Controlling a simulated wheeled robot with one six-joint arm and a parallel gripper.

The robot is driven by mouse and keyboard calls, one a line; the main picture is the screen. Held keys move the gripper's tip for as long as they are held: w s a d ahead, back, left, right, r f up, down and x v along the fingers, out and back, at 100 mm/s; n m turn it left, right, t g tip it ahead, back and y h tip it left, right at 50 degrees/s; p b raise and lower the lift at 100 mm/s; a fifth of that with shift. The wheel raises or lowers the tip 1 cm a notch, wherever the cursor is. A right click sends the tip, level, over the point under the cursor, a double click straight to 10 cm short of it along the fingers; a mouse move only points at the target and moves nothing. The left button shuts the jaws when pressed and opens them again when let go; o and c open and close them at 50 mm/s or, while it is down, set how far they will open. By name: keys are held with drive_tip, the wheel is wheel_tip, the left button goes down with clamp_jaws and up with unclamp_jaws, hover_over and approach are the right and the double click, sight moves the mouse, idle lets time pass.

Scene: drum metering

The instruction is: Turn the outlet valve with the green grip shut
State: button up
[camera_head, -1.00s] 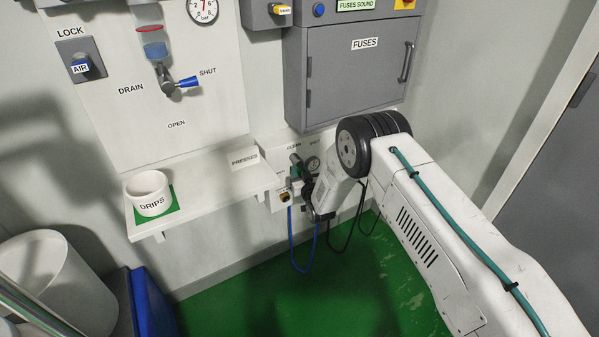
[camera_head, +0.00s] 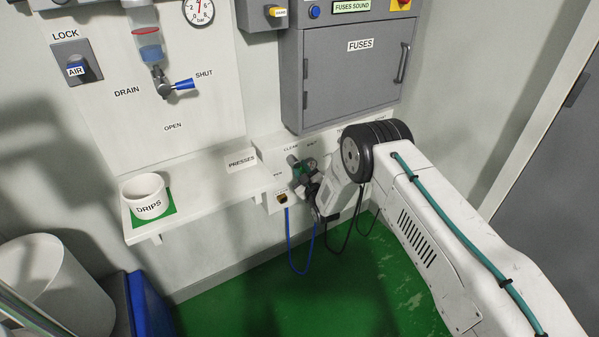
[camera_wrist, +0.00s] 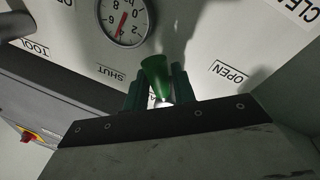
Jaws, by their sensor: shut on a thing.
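The green grip (camera_wrist: 155,73) of the outlet valve shows in the wrist view, between the two dark green fingers of my gripper (camera_wrist: 158,84). My gripper is shut on it. The grip points towards the top of the picture, between an upside-down SHUT label (camera_wrist: 108,72) on the left and an OPEN label (camera_wrist: 229,73) on the right. The valve body is hidden behind my gripper. In the head view my gripper (camera_head: 303,172) is at the low wall panel under the fuse box, and the grip is hard to make out.
A round gauge (camera_wrist: 125,18) is close by in the wrist view. A grey fuse box (camera_head: 350,75) hangs above my arm. A shelf (camera_head: 205,190) with a DRIPS cup (camera_head: 147,197) is at left. A blue cable (camera_head: 288,245) hangs below the panel.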

drive_tip(key=n, duration=0.2)
drive_tip(key=r+n+y, duration=0.1)
drive_tip(key=n, duration=0.1)
drive_tip(key=d+n, duration=0.1)
drive_tip(key=n, duration=0.1)
drive_tip(key=shift+w+r, duration=0.15)
drive_tip(key=shift+w, duration=0.2)
drive_tip(key=n, duration=0.2)
drive_tip(key=r+n+y, duration=0.1)
drive_tip(key=n, duration=0.1)
drive_tip(key=n+y, duration=0.1)
drive_tip(key=n, duration=0.1)
drive_tip(key=shift+w+d+r+n+g, duration=0.1)
drive_tip(key=shift+d+r+n+g, duration=0.1)
drive_tip(key=shift+r+n+g, duration=0.15)
drive_tip(key=shift+n, duration=0.25)
drive_tip(key=o, duration=1)
drive_tip(key=shift+c, duration=0.2)
drive_tip(key=v, duration=0.7)
drive_tip(key=shift+s+d, duration=0.25)
drive_tip(key=shift+s, duration=0.05)
